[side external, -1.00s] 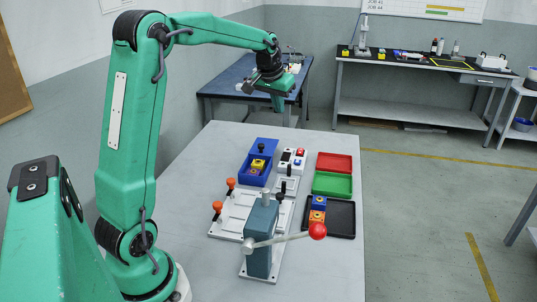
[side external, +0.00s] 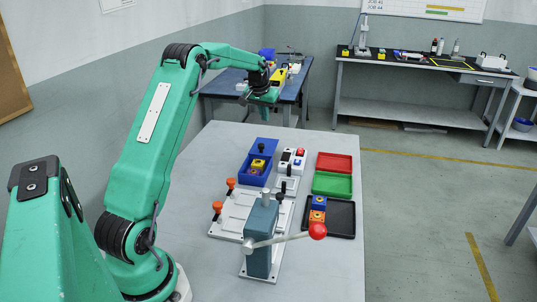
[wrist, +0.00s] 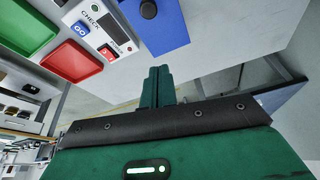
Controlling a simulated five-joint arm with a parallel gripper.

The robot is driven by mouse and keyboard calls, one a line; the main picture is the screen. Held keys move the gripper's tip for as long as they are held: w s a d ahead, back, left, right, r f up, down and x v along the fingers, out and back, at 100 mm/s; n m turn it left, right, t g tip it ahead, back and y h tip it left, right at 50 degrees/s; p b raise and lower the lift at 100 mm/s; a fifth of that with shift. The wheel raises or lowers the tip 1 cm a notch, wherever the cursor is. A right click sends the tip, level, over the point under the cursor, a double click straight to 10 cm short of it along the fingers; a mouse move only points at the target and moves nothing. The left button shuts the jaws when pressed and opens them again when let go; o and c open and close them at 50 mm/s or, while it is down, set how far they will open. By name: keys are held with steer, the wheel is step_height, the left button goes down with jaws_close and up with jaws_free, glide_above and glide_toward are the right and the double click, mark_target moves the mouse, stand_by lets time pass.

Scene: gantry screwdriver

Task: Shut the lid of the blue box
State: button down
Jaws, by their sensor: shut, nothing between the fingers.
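The blue box (side external: 246,178) stands on the grey table in the side view, with small yellow and purple blocks inside. Its blue lid (side external: 265,144) appears open at the box's far end, with a black knob showing near it. In the wrist view a blue panel (wrist: 165,30) with a black knob lies at the top, ahead of my fingers; it looks like the lid. My gripper (side external: 268,99) is raised beyond the far end of the lid, apart from it. Its fingers (wrist: 160,72) are shut and empty in the wrist view.
A white check unit (side external: 291,160) is right of the box. Red (side external: 334,163), green (side external: 332,184) and black (side external: 342,220) trays are farther right. Orange-knobbed clamps (side external: 230,184) and a grey press with a red-balled lever (side external: 317,231) stand nearer. The table's left side is clear.

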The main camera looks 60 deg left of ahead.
mark_target(264, 150)
steer(key=x, duration=1)
steer(key=shift+w+d, duration=0.1)
steer(key=shift+s+d+r, duration=0.1)
steer(key=shift+s+d, duration=0.4)
steer(key=shift+s, duration=0.35)
steer(key=shift+s+d+r, duration=0.1)
steer(key=shift+s+d, duration=0.45)
steer(key=shift+s, duration=0.3)
steer(key=shift+s+d, duration=0.1)
steer(key=s+d, duration=0.8)
steer(key=shift+d, duration=0.1)
steer(key=shift+s+d, duration=0.35)
steer(key=shift+s, duration=0.1)
steer(key=shift+s+d+f, duration=0.1)
steer(key=shift+f, duration=0.05)
